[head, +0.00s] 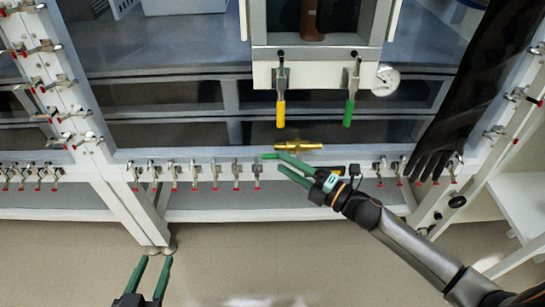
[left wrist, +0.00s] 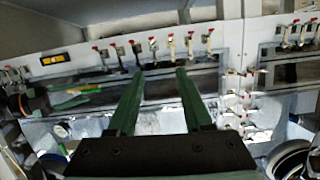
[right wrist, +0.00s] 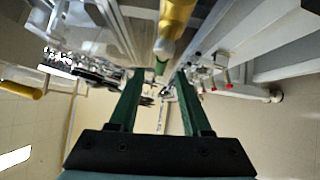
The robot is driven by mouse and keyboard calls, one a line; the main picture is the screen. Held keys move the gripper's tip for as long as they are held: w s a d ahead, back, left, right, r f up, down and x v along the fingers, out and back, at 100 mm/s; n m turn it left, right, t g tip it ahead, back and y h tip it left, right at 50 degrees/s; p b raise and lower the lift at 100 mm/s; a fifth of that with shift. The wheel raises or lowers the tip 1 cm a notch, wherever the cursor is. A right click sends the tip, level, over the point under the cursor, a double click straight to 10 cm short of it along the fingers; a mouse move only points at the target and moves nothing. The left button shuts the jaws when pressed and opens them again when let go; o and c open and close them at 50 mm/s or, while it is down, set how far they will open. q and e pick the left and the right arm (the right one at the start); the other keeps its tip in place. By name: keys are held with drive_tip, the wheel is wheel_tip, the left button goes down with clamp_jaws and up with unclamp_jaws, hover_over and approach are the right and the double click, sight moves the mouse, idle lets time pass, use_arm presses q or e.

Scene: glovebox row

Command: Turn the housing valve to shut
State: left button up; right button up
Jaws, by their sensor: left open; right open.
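A brass valve body (head: 298,146) lies level along the front rail in the head view. A green lever end (head: 270,156) shows beside its left end. My right gripper (head: 279,161) is open, with its fingertips close to this green end. In the right wrist view the brass body (right wrist: 175,20) is above the fingers and the green end (right wrist: 160,65) is near the fingertips; whether they touch I cannot tell. A yellow lever (head: 280,112) and a green lever (head: 349,112) hang down behind it. My left gripper (head: 153,262) is open and empty, low at the left.
A white plate (head: 310,75) carries the levers, with a round gauge (head: 385,80) at its right. Several small red-tipped taps (head: 194,170) line the front rail. A black glove (head: 432,150) hangs at the right. The floor in front is clear.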

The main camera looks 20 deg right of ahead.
sight(272, 157)
drive_tip(key=x, duration=0.3)
drive_tip(key=shift+w+a, duration=0.2)
drive_tip(key=shift+w, duration=0.15)
use_arm(q)
drive_tip(key=shift+w+r+t, duration=0.2)
drive_tip(key=shift+r+t, duration=0.1)
drive_tip(key=shift+r, duration=0.35)
drive_tip(key=shift+w+r+t, duration=0.2)
drive_tip(key=shift+r+t, duration=0.1)
drive_tip(key=shift+r, duration=0.3)
use_arm(e)
drive_tip(key=shift+w+a, duration=0.3)
drive_tip(key=shift+w, duration=0.1)
drive_tip(key=shift+c, duration=0.3)
clamp_jaws()
